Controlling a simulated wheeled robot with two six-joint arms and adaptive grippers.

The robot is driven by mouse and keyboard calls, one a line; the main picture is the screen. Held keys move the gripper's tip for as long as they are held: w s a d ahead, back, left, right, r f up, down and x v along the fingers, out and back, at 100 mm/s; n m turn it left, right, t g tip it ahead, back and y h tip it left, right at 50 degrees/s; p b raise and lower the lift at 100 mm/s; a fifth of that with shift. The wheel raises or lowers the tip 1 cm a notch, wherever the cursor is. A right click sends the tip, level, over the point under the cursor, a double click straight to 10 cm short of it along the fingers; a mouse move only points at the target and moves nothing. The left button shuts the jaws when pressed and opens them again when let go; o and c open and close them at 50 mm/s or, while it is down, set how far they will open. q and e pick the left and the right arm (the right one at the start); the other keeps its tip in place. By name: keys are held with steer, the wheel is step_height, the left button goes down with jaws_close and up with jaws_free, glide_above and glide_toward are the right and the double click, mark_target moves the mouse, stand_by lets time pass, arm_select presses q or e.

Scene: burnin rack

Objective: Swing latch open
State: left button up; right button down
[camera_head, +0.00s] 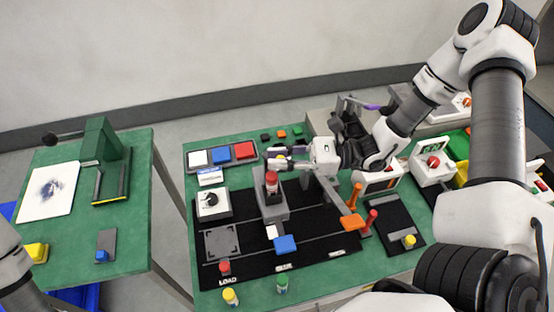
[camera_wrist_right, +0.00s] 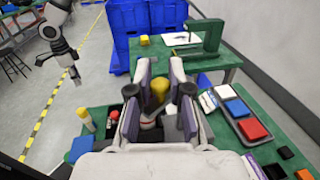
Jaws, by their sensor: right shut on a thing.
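My right gripper (camera_head: 290,158) reaches in from the right over the black fixture board (camera_head: 230,270). It is shut on a small part with a yellow end (camera_head: 275,149), which shows between the fingers in the wrist view (camera_wrist_right: 158,90). I cannot tell for sure that this part is the latch; the fingers hide much of it. A grey fixture block (camera_head: 272,207) with a red knob (camera_head: 271,178) stands just below the fingers in the head view. A grey lever with an orange handle (camera_head: 352,222) lies to its right. My left gripper is out of view.
A tray of white, blue and red blocks (camera_head: 244,151) sits behind the board. A white dial box (camera_head: 212,203) stands at its left. White devices (camera_head: 431,162) crowd the right side. A gap separates the left green table (camera_head: 145,190).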

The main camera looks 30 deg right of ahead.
steer(key=g, duration=0.1)
steer(key=n+b, duration=0.1)
steer(key=g+y, duration=0.1)
steer(key=shift+w+d+f+n+g, duration=0.2)
steer(key=shift+w+d+n+g, duration=0.1)
steer(key=shift+d+n, duration=0.1)
steer(key=shift+w+d+r+n+g+h+b, duration=0.1)
steer(key=shift+w+d+n+g+h+b, duration=0.25)
steer(key=shift+n+g+b, duration=1.6)
steer(key=shift+w+d+r+n+g+h+b, duration=0.1)
steer(key=shift+w+d+n+g+h+b, duration=0.25)
steer(key=shift+n+g+b, duration=1.5)
steer(key=shift+w+d+n+g+h+b, duration=0.2)
steer(key=shift+w+n+g+b, duration=0.45)
steer(key=shift+g, duration=2.55)
steer(key=shift+s+r+n, duration=0.15)
steer(key=shift+s+n, duration=0.05)
steer(key=shift+n, duration=0.05)
steer(key=c, duration=1.1)
jaws_free()
step_height(320, 180, up, 10)
steer(key=shift+f, duration=0.1)
